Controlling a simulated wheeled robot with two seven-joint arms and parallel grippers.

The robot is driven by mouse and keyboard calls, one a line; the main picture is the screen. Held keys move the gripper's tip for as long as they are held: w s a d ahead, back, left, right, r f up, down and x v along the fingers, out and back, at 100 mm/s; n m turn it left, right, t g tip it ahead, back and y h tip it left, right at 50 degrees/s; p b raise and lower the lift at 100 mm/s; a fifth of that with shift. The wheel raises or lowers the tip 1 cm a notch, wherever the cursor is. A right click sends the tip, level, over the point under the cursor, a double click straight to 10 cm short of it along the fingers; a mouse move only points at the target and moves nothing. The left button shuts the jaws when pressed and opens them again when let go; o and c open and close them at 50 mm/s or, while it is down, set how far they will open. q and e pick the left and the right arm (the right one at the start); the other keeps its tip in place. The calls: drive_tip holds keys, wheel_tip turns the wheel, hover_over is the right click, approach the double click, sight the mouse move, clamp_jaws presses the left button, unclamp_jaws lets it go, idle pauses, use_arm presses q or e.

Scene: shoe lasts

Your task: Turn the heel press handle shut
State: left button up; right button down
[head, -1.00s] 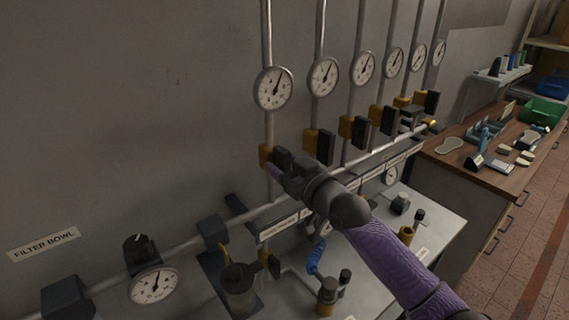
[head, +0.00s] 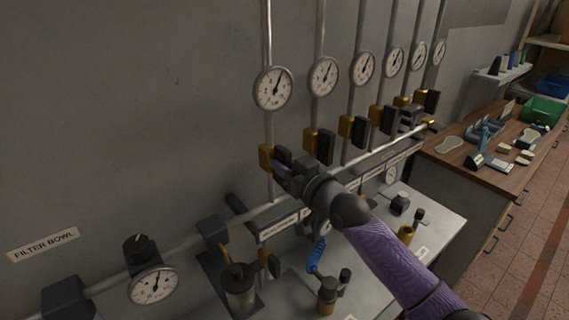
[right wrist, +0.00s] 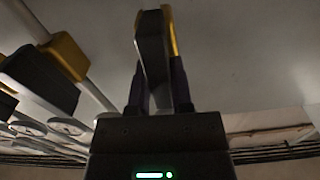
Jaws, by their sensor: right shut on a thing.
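A row of yellow valves with dark handles sits on vertical pipes below round gauges. My right gripper (head: 281,163) is at the nearest valve (head: 265,158), leftmost in the head view, and is shut on its dark handle (head: 283,154). The gripper hides part of this handle. In the right wrist view, the dark handle (right wrist: 152,48) stands between my two fingers, with a strip of the yellow valve body (right wrist: 172,32) behind it. I cannot read a label naming the heel press. My left gripper is not in view.
The neighbouring valve handle (head: 325,148) is close on the right. A horizontal pipe (head: 185,247) and a labelled rail run below. A filter bowl (head: 239,290) and small fittings stand on the bench. A wooden workbench (head: 480,170) is at the right.

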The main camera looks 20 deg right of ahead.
drive_tip(key=m+p, duration=0.1)
drive_tip(key=m, duration=0.3)
drive_tip(key=shift+d, duration=0.1)
drive_tip(key=m, duration=0.4)
drive_tip(key=shift+w+d+f+m, duration=0.1)
drive_tip(key=shift+d+m, duration=0.05)
drive_tip(key=shift+m, duration=0.25)
drive_tip(key=m, duration=0.3)
drive_tip(key=shift+f+m+p, duration=0.1)
drive_tip(key=shift+m+p, duration=0.2)
drive_tip(key=shift+p, duration=0.05)
drive_tip(key=shift+d+f+m+p, duration=0.1)
drive_tip(key=shift+m+p, duration=0.1)
drive_tip(key=shift+m, duration=1)
drive_tip(key=shift+f+m+p, duration=0.1)
drive_tip(key=shift+m+p, duration=0.05)
drive_tip(key=shift+m, duration=1.05)
drive_tip(key=c, duration=0.5)
unclamp_jaws()
